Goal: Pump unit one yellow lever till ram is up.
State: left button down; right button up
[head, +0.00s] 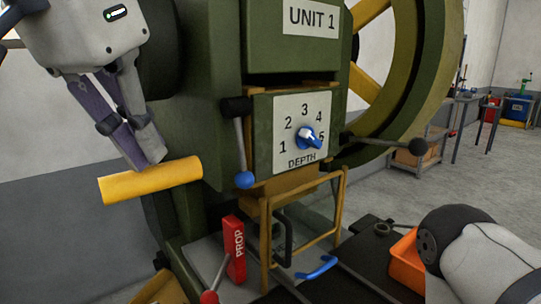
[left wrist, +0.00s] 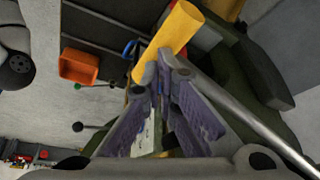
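The yellow lever (head: 150,181) is a thick round bar at the left of the green machine marked UNIT 1 (head: 312,19). It stands out to the left, close to level, in the head view. My left gripper (head: 150,160) is just above it, with its fingertips together at the bar's upper side. In the left wrist view the fingertips (left wrist: 162,66) meet at the yellow bar (left wrist: 178,35), which lies beyond them and not between them. I cannot tell whether they press on it. The ram cannot be made out clearly. My right gripper is not in view.
A depth dial (head: 308,137) and a blue-knobbed lever (head: 244,180) are on the machine front. A red PROP piece (head: 236,249), a yellow guard frame (head: 305,222) and a blue handle (head: 317,267) are below. An orange bin (head: 405,262) stands right, near my right arm.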

pick_arm(q)
notch_tip(320, 180, up, 7)
dwell(0.5)
